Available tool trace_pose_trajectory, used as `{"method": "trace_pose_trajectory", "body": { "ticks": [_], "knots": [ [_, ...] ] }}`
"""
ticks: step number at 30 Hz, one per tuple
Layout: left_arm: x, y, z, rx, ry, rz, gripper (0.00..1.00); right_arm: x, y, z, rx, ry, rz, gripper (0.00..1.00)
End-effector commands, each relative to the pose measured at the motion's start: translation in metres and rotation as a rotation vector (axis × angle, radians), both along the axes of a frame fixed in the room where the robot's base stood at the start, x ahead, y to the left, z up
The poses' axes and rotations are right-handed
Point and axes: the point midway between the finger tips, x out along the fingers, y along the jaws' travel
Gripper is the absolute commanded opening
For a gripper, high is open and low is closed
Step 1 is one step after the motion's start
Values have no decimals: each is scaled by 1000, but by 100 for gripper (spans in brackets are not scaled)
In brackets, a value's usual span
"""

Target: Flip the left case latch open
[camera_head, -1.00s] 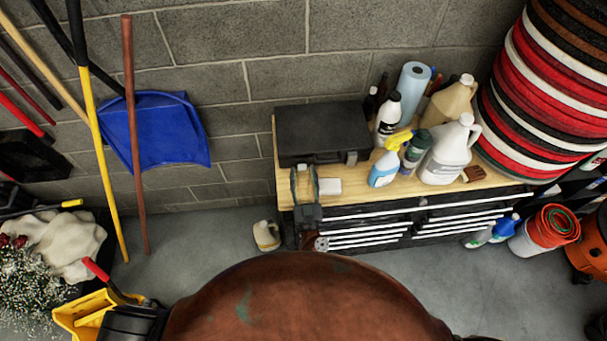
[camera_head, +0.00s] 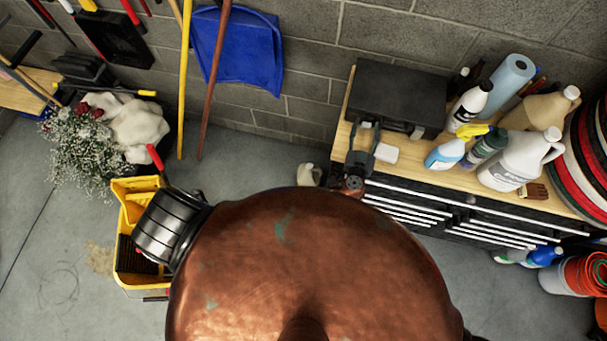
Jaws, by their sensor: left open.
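The black case (camera_head: 397,97) lies closed on the wooden top of a tool bench, against the block wall. One grey latch (camera_head: 417,131) shows at the right of its front side. The left latch is not clearly seen; my gripper is in front of that area. My left gripper (camera_head: 367,130) is open and empty at the case's front left corner, its fingers pointing toward the case. I cannot tell whether it touches the case. My right gripper is not in view.
A small white block (camera_head: 386,153) lies just right of my left gripper. A spray bottle (camera_head: 445,154), a white jug (camera_head: 515,160) and other bottles stand right of the case. A yellow mop bucket (camera_head: 137,190) stands on the floor at left.

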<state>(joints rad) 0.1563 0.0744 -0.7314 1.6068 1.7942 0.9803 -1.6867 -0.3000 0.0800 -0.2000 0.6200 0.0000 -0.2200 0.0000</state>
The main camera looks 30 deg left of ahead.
Motion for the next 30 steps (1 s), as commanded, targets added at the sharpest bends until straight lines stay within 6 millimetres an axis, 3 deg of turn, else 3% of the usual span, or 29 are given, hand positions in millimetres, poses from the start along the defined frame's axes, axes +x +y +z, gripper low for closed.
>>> {"method": "trace_pose_trajectory", "body": {
  "ticks": [3,12,21,30],
  "knots": [
    [-27,-5,-4,-2,2,1,42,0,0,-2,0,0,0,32],
    [-78,-15,2,-7,-14,-5,42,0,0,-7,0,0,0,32],
    [-67,-23,59,-72,-195,-197,42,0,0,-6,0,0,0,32],
    [-73,-31,96,-84,-281,-414,42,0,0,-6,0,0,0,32]
  ]
}}
